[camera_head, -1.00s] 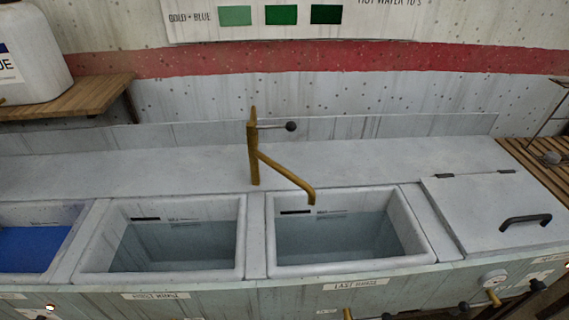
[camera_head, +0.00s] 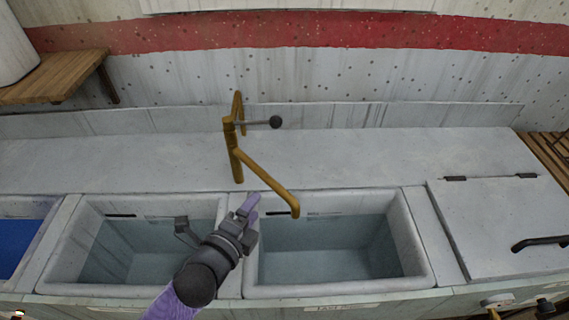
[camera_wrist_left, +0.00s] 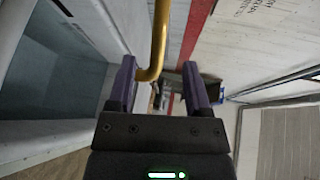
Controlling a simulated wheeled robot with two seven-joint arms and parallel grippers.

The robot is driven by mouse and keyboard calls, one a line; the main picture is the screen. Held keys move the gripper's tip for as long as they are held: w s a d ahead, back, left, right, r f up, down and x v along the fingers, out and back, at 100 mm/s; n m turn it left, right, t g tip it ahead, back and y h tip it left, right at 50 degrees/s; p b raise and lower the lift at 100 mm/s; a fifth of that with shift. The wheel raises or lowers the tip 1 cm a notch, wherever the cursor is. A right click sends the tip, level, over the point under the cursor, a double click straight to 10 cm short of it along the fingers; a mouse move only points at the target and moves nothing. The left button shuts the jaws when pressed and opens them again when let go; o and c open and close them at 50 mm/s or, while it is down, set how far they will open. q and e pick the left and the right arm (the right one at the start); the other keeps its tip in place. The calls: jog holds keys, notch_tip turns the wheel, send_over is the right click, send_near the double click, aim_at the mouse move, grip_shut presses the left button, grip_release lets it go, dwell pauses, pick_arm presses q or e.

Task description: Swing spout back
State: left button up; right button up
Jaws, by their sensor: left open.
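The brass spout (camera_head: 267,180) angles from its upright post (camera_head: 234,150) toward the front right, its bent tip over the left part of the right basin (camera_head: 425,270). A lever with a black knob (camera_head: 275,122) sticks out to the right of the post. My left gripper (camera_head: 254,214) is open over the divider between the two basins, just left of and in front of the spout tip. In the left wrist view the spout (camera_wrist_left: 158,45) hangs between or just beyond the two purple fingers of the left gripper (camera_wrist_left: 160,75); contact cannot be told. My right gripper is not in view.
A middle basin (camera_head: 150,208) with water lies left, and one with blue liquid (camera_head: 22,240) at the far left. A closed lid (camera_head: 505,215) with a black handle covers the right. A wooden shelf (camera_head: 60,78) stands at the back left.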

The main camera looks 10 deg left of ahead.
aim_at(273, 184)
pick_arm(q)
jog(key=b+x, duration=0.2)
jog(key=x, duration=0.7)
jog(key=shift+f+b, duration=0.1)
jog(key=shift+b, duration=0.2)
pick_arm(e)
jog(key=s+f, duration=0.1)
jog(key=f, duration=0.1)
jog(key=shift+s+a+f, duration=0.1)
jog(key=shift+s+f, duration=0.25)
pick_arm(q)
jog(key=shift+c, duration=0.3)
grip_shut()
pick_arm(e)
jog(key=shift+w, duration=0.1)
